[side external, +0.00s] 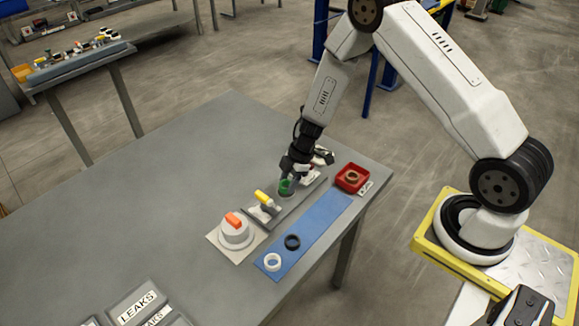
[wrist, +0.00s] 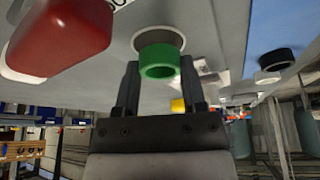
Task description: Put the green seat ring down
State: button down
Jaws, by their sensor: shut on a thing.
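The green seat ring (wrist: 159,64) shows at the tips of my gripper (wrist: 160,78) in the wrist view, between the two dark fingers. In the side view the green ring (side external: 286,187) sits low under my gripper (side external: 289,176), over the long grey fixture plate (side external: 300,202). My gripper is shut on the ring. A round grey socket (wrist: 160,37) shows just beyond the ring in the wrist view. I cannot tell whether the ring touches it, as the ring hides part of it.
A red tray (side external: 343,184) holds a brown ring. The blue mat (side external: 320,222) bears a black ring (side external: 292,242) and a white ring (side external: 272,261). A rounded red thing (wrist: 62,38) is close in the wrist view.

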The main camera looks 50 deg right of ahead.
jog(key=shift+f, duration=0.5)
jog(key=shift+f, duration=0.1)
jog(key=shift+c, duration=0.8)
grip_release()
jog(key=v, duration=1.2)
jog(key=shift+s, duration=0.1)
